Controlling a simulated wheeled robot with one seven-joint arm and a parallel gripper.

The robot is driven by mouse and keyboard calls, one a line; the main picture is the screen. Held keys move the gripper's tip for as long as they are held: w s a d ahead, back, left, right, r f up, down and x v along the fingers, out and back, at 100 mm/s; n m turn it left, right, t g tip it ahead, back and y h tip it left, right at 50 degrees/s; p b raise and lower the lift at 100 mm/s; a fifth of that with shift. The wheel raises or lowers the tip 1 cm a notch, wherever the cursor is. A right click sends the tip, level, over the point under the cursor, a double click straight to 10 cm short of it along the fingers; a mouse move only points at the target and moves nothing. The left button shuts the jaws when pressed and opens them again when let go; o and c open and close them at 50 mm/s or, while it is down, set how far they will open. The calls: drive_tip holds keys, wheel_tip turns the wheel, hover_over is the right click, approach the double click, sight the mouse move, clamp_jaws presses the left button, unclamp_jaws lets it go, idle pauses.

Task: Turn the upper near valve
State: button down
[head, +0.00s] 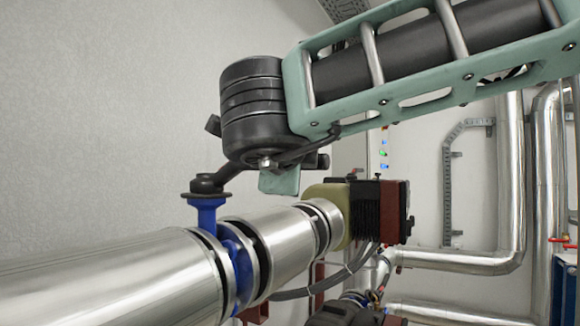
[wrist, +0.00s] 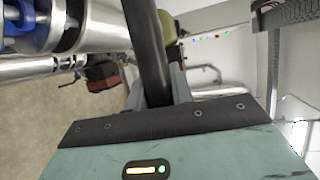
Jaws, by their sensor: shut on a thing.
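The upper near valve has a blue stem (head: 207,214) rising from a silver-clad pipe, with a black cap on top. Its black lever (head: 232,172) runs from the cap up and right toward my arm's end, where the arm hides its far part. In the wrist view the lever (wrist: 147,42) is a dark bar coming down between the grey fingers of my gripper (wrist: 160,88). My gripper is shut on the lever.
The large silver pipe (head: 110,280) runs along the lower left below the lever. A pump with a black and dark red housing (head: 378,205) stands to the right. Vertical silver pipes (head: 511,170) and a wall bracket (head: 449,185) are farther back. The grey wall (head: 100,100) is bare.

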drive_tip(key=shift+s+a+f, duration=0.1)
drive_tip(key=shift+s+a, duration=0.05)
drive_tip(key=shift+a, duration=0.05)
drive_tip(key=c, duration=1.2)
unclamp_jaws()
drive_tip(key=shift+c, duration=0.2)
drive_tip(key=shift+d, duration=0.1)
drive_tip(key=b+v, duration=0.7)
drive_tip(key=v, duration=1)
drive_tip(key=shift+s, duration=0.2)
